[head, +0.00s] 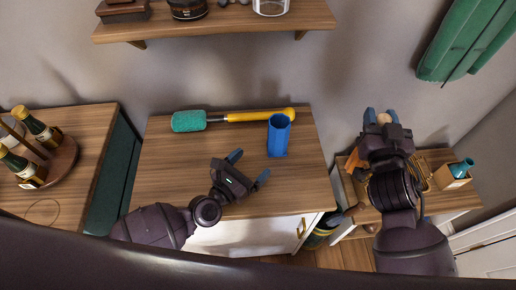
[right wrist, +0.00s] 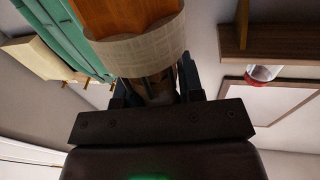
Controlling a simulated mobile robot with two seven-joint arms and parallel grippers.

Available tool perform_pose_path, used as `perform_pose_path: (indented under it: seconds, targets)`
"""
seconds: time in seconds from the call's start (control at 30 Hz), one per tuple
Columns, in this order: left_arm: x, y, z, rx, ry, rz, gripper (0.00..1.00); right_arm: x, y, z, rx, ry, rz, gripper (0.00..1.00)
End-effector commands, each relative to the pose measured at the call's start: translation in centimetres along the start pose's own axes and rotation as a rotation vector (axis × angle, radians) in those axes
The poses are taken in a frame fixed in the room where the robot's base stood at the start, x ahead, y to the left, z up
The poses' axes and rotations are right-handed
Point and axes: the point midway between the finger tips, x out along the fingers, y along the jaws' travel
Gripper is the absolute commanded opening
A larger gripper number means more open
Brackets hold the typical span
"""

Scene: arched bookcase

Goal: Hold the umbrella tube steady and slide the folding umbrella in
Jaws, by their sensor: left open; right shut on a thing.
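The blue umbrella tube (head: 278,139) stands upright on the right part of the wooden cabinet top. My left gripper (head: 249,170) is open and empty over the cabinet, in front and to the left of the tube, not touching it. My right gripper (head: 383,117) is off to the right of the cabinet, above a low shelf. It is shut on a cylinder with an orange-brown body and a cream checked band (right wrist: 143,50). This may be the folding umbrella; most of it is hidden by the gripper in the head view.
A teal-headed tool with a yellow handle (head: 257,116) lies behind the tube. A rack of bottles (head: 42,160) stands on the left cabinet. A wall shelf (head: 215,24) hangs above. A small box with a teal item (head: 453,177) is at right. The cabinet top's left part is clear.

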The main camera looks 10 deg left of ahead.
Motion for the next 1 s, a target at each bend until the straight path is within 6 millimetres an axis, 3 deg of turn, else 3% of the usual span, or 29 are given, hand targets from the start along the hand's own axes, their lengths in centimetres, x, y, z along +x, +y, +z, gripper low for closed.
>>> perform_pose_path:
  seconds: [0.37, 0.67, 1.0]
  targets:
    - [0.0, 0.0, 0.0, -0.002, 0.000, 0.000, 0.90, 0.6, -0.3, -1.1, 0.000, 0.004, -0.009, 0.00]
    - [0.0, 0.0, 0.0, -0.002, 0.000, 0.000, 0.90, 3.9, -2.6, -7.0, -0.002, 0.004, -0.079, 0.00]
    - [0.0, 0.0, 0.0, -0.002, 0.000, 0.000, 0.90, 6.4, -7.5, -14.1, 0.001, -0.002, -0.219, 0.00]
